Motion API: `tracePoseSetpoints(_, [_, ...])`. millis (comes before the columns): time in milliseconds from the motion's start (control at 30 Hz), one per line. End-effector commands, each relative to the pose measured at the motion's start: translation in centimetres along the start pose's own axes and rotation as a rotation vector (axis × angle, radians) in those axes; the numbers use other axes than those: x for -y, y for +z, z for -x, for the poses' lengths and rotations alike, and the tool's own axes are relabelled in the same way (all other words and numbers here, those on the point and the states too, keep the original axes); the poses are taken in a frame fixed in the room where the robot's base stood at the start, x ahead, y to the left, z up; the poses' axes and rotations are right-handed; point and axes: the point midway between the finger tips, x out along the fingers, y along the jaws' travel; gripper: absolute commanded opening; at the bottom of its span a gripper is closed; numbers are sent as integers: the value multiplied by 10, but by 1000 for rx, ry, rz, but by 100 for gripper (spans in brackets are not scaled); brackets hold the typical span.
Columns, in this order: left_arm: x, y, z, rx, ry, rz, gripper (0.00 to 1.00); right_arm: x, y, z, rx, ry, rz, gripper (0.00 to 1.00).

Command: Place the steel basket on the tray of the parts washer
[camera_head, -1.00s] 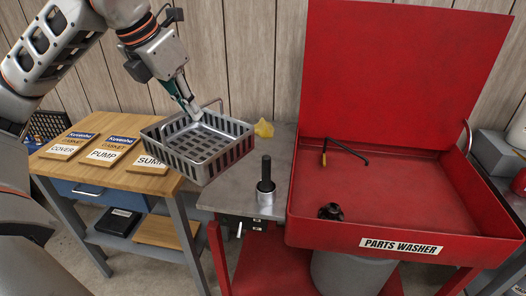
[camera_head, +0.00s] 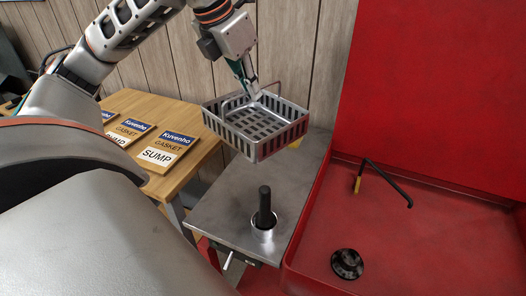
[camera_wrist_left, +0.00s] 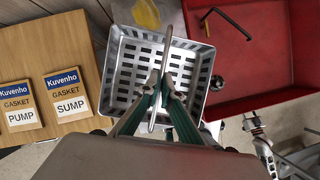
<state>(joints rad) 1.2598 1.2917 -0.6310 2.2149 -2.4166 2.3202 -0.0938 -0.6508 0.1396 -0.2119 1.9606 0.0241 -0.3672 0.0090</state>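The steel basket (camera_head: 257,127) hangs in the air from my left gripper (camera_head: 256,97), above the grey metal bench top. The basket has slotted walls and floor and a thin bail handle. In the left wrist view the basket (camera_wrist_left: 128,72) lies below the fingers, and the left gripper (camera_wrist_left: 160,82) is shut on its handle. The parts washer's red tray (camera_head: 415,235) is to the right, apart from the basket; its raised red lid (camera_head: 440,90) stands behind.
A black-handled tool (camera_head: 264,210) stands upright in a silver cup on the bench top (camera_head: 215,205). A black round part (camera_head: 347,264) and a bent black rod (camera_head: 387,180) lie in the tray. Gasket packs (camera_head: 168,152) lie on the wooden table (camera_head: 150,108).

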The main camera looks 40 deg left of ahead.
Motion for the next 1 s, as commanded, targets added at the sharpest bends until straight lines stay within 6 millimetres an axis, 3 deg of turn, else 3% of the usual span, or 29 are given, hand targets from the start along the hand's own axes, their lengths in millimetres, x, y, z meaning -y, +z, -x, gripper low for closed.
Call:
tracePoseSetpoints(33, [0, -9, -20, -7, 1, 0, 0, 3, 14, -6, 8, -2, -1, 40])
tracePoseSetpoints(400, [-1, -45, -99, -9, 1, -1, 0, 12, 59, -23, 41, -11, -5, 40])
tracePoseSetpoints(667, [0, -53, -119, 0, 1, 0, 0, 8, 52, -27, 23, -3, 6, 40])
tracePoseSetpoints(1000, [0, -68, -153, -2, 0, 0, 0, 4, 60, -32, 26, 6, 18, 40])
